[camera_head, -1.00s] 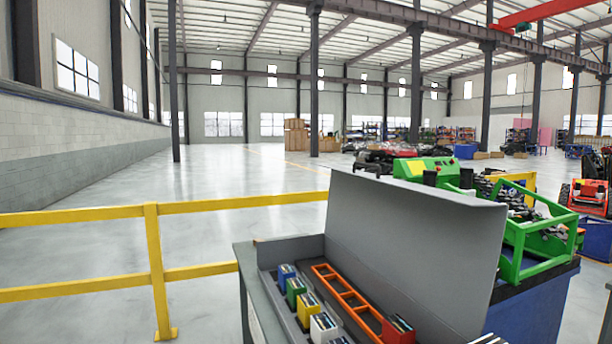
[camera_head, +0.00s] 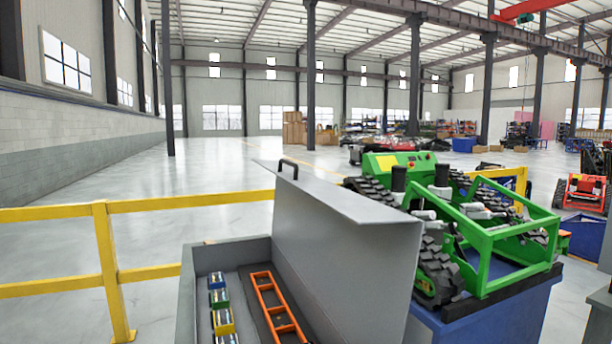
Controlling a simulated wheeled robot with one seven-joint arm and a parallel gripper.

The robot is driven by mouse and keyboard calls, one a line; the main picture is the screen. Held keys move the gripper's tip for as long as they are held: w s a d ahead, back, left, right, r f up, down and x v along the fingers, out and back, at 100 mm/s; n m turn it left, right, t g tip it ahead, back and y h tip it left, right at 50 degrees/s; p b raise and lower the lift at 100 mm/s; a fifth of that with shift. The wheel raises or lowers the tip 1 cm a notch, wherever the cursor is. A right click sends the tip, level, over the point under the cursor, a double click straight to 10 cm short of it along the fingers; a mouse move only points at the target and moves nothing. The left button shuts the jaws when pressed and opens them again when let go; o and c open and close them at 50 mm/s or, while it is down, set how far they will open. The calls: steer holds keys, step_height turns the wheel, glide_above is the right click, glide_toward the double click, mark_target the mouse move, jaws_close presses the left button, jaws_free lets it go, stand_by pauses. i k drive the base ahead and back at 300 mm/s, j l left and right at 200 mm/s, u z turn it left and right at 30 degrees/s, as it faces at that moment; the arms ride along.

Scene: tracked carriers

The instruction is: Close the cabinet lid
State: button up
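The grey cabinet lid (camera_head: 345,245) stands raised on the right side of the cabinet, close to upright. A dark handle (camera_head: 288,169) sits at its top far corner. The open grey cabinet (camera_head: 228,252) is at the bottom centre. Inside it lie a row of blue, green and yellow blocks (camera_head: 222,318) and an orange ladder-shaped frame (camera_head: 277,305). The near end of the cabinet is cut off by the picture's edge. My gripper is not in view.
A green tracked carrier (camera_head: 455,225) stands on a blue base (camera_head: 495,325) just right of the lid. A yellow railing (camera_head: 103,240) runs behind and left of the cabinet. Open floor lies beyond the railing. A red machine (camera_head: 580,192) is at the far right.

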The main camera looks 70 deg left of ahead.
mark_target(357, 255)
steer(key=i+u, duration=0.35)
steer(key=i+l+u, duration=0.1)
steer(key=u, duration=0.3)
steer(key=i+l+u, duration=0.35)
steer(key=i+u, duration=0.2)
steer(key=u, duration=0.25)
steer(key=i+u, duration=0.15)
steer(key=u, duration=0.3)
steer(key=i+l+u, duration=0.15)
steer(key=u, duration=0.3)
steer(key=i+l+u, duration=0.15)
steer(key=u, duration=0.3)
